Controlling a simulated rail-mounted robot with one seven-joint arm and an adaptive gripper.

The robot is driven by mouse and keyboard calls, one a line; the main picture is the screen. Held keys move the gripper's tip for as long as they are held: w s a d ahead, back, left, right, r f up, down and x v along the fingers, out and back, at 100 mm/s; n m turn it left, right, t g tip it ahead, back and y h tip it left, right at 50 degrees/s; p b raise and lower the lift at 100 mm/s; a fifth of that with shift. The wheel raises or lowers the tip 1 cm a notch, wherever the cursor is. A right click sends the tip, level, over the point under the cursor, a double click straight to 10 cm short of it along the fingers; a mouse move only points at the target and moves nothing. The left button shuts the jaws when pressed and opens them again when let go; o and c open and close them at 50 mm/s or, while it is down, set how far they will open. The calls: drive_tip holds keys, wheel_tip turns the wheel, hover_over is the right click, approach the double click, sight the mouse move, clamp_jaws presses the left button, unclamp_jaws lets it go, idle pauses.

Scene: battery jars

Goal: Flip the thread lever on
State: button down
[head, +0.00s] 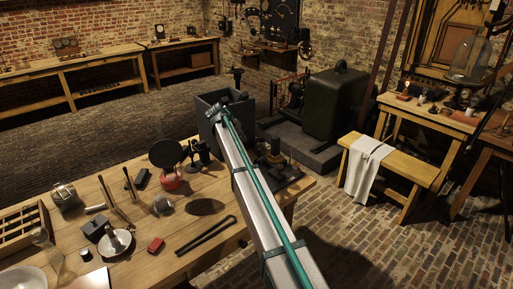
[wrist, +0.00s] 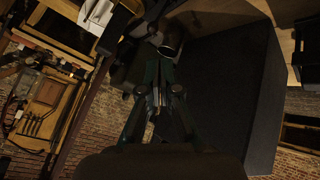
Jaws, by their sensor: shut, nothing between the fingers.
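My gripper (wrist: 163,92) shows in the wrist view with its dark fingers drawn together and nothing between them. Just beyond the fingertips is a small rounded, dark brownish end of a part (wrist: 168,47); I cannot tell whether it is the thread lever or whether the fingers touch it. A large dark grey box-like body (wrist: 232,85) fills the view to the right of the fingers. No thread lever is clearly identifiable.
A dark green rounded cabinet (head: 335,102) stands right of my arm. A bench with a white cloth (head: 366,165) is farther right. Brick floor is open between.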

drive_tip(key=m, duration=0.6)
drive_tip(key=m+p, duration=0.3)
drive_tip(key=p, duration=0.3)
approach(260, 148)
drive_tip(key=x, duration=0.6)
drive_tip(key=shift+w+f, duration=0.15)
drive_tip(key=shift+f, duration=0.3)
drive_tip(key=shift+f+n, duration=0.2)
drive_tip(key=shift+n, duration=0.1)
drive_tip(key=shift+w+f, duration=0.1)
drive_tip(key=b, duration=0.3)
drive_tip(key=shift+w+d+f, duration=0.3)
drive_tip(key=shift+d+f, duration=0.1)
drive_tip(key=shift+r, duration=0.2)
drive_tip(key=shift+d, duration=0.1)
